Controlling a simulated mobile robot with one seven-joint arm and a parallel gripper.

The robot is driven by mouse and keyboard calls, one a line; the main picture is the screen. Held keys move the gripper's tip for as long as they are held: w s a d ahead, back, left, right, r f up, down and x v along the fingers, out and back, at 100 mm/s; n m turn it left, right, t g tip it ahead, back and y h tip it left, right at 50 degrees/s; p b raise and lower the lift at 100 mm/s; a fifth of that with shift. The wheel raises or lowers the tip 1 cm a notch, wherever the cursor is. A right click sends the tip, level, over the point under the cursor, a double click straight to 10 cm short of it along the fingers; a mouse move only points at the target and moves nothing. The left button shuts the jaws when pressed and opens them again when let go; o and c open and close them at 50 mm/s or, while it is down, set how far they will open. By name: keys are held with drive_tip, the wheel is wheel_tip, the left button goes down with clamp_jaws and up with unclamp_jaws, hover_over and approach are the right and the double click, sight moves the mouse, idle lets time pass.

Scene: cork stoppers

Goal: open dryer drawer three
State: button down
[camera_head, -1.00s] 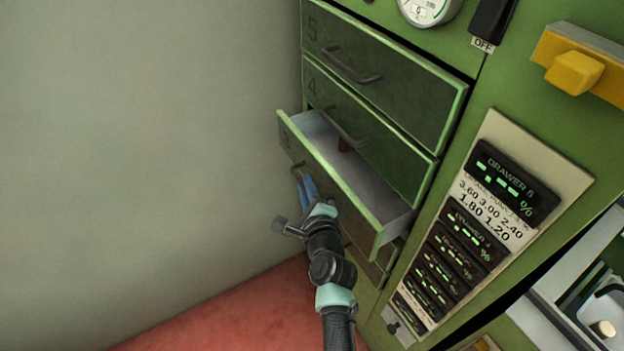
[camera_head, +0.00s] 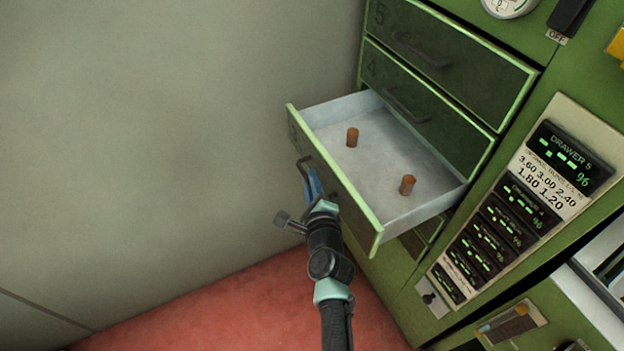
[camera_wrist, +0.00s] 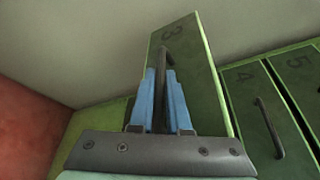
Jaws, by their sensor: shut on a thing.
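Dryer drawer three (camera_head: 328,187) stands pulled well out of the green dryer in the head view. Its pale inside shows, with two brown cork stoppers (camera_head: 352,137) (camera_head: 407,185) standing apart on its floor. My gripper (camera_head: 313,182), with blue fingers, is at the drawer's front. In the wrist view the number 3 shows on the drawer front (camera_wrist: 200,85), and the blue fingers (camera_wrist: 160,95) are shut on the dark drawer handle (camera_wrist: 165,60). Part of the handle is hidden between the fingers.
Closed drawers four (camera_head: 430,110) and five (camera_head: 450,50) are above drawer three. A panel of drawer displays (camera_head: 510,210) is on the right. A grey wall (camera_head: 150,130) stands to the left, over a red floor (camera_head: 230,310).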

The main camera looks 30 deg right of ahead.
drive_tip(key=c, duration=0.9)
unclamp_jaws()
drive_tip(key=p+v, duration=0.6)
drive_tip(key=v, duration=0.7)
